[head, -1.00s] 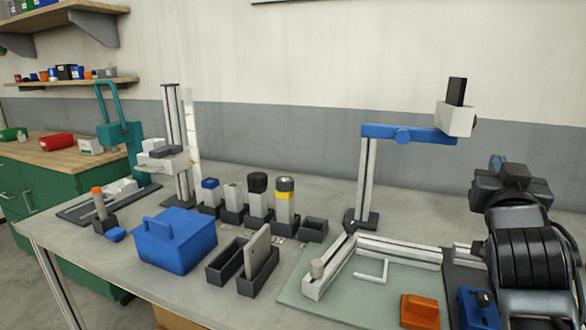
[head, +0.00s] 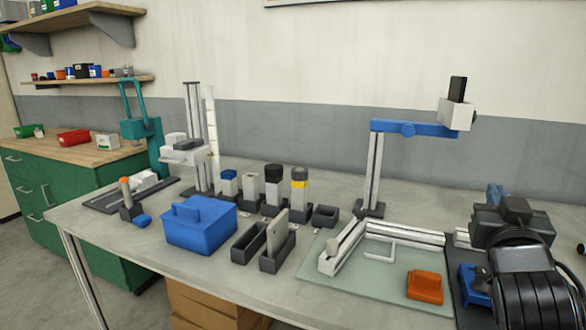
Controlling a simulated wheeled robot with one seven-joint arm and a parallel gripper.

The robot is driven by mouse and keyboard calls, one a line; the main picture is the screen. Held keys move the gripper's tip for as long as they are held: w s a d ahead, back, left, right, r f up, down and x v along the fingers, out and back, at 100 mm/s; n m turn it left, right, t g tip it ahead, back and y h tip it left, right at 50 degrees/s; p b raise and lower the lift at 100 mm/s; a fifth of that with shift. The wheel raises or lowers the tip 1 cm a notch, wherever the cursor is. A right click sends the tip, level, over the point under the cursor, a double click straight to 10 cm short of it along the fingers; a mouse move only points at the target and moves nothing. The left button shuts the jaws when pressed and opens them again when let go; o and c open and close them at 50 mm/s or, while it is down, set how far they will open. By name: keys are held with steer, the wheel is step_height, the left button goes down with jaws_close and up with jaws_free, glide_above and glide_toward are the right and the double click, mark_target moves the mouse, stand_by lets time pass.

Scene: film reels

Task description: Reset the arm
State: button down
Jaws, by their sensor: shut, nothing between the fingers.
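My arm comes in at the lower right of the head view as thick black ribbed links. My gripper (head: 497,224) is at the dark blocky end of the arm, beyond those links, above the right part of the bench. It looks shut and empty, though its fingertips are hard to make out against the dark housing. It is apart from the orange block (head: 425,286) and the white angled rails (head: 400,233) on the pale green mat (head: 385,284). A blue fixture (head: 473,284) on a dark base is partly hidden below and behind my arm.
A tall stand with a blue crossbar (head: 412,128) rises left of my gripper. A blue caddy (head: 200,226), dark open bins (head: 248,242) and several capped blocks stand left of the mat. A teal press (head: 143,128) is farther left. The bench's front left strip is clear.

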steer(key=s+a+f+n+g+y, duration=0.1)
steer(key=s+a+f+n+y, duration=0.2)
steer(key=s+f, duration=0.75)
steer(key=s+a+f+n+y, duration=0.25)
steer(key=s+a+f, duration=0.25)
steer(key=s+f, duration=0.5)
steer(key=s+a+g+y, duration=0.1)
steer(key=s+a, duration=0.1)
steer(key=s, duration=1.1)
steer(key=s+a+r+m+g+y, duration=0.1)
steer(key=s+a, duration=0.1)
steer(key=s, duration=1.1)
steer(key=shift+a+r+y, duration=0.2)
steer(key=shift+r+y, duration=0.05)
steer(key=shift+y, duration=0.1)
